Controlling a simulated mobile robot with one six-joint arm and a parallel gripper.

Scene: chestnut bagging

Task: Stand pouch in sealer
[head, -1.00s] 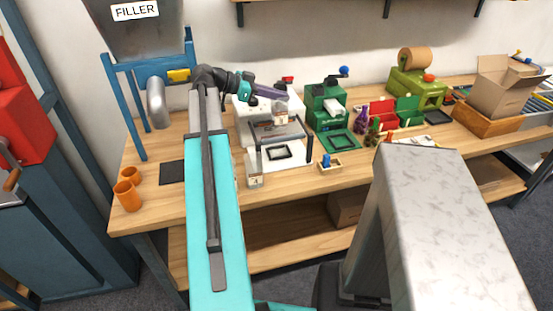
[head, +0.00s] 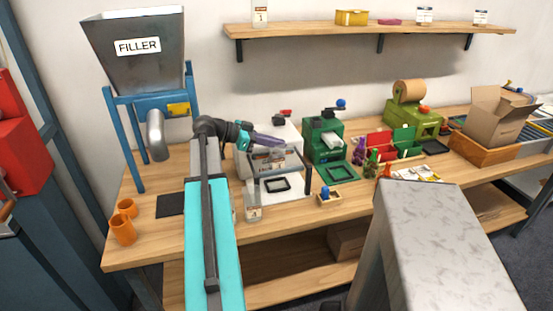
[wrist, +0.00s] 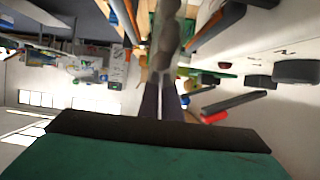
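My gripper (head: 281,143) is at the white sealer (head: 292,132), seen from the side in the head view. A labelled clear pouch (head: 268,163) hangs just below the fingers, at the sealer's dark front frame; whether it touches the sealer I cannot tell. In the wrist view the two dark fingers (wrist: 160,100) lie close together, and the pouch with blurred brown contents (wrist: 165,35) shows beyond their tips. The gripper looks shut on the pouch's top. A second labelled clear pouch (head: 252,206) stands on the table at the sealer's front left.
A black square outline (head: 278,184) lies on the white pad before the sealer. The filler (head: 140,60), dark mat (head: 171,204) and orange cups (head: 123,228) are left.

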